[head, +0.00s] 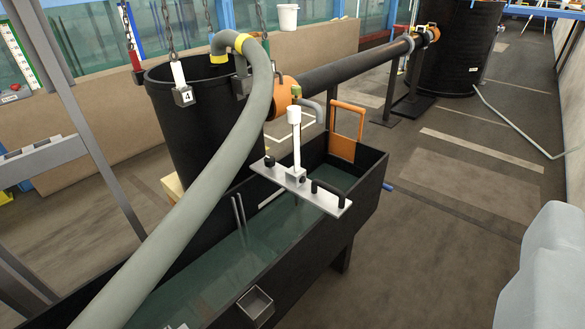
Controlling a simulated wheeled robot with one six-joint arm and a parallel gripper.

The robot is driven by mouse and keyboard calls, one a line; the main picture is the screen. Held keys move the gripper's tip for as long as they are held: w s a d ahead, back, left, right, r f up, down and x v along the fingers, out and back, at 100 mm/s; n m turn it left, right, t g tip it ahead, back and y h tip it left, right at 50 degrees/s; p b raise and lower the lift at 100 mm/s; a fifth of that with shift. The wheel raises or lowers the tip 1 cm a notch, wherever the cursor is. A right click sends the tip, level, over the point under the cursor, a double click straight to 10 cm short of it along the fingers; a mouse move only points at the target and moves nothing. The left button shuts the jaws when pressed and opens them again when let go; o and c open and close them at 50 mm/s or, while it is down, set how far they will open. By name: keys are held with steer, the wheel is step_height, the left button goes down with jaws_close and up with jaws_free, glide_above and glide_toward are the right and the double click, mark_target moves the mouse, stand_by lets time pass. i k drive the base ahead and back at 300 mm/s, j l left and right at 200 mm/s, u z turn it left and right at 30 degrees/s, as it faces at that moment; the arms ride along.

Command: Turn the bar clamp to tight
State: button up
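A flat silver bar (308,189) lies across the black water trough. It carries a small black knob (269,161) at its left end and a black bent handle (329,191) at its right end. I cannot tell which of these is the bar clamp's turning part, nor whether it is tight or loose. An upright white rod with a white cylinder (294,115) on top stands on the middle of the bar. No gripper fingers show in the head view, so my gripper's place and opening are hidden.
A thick grey hose (200,195) runs diagonally in front, left of the bar. A black tank (190,135) stands behind. A pale grey rounded shape (545,275) fills the lower right. Floor right of the trough is clear.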

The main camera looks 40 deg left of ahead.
mark_target(269, 161)
steer(key=u, duration=1)
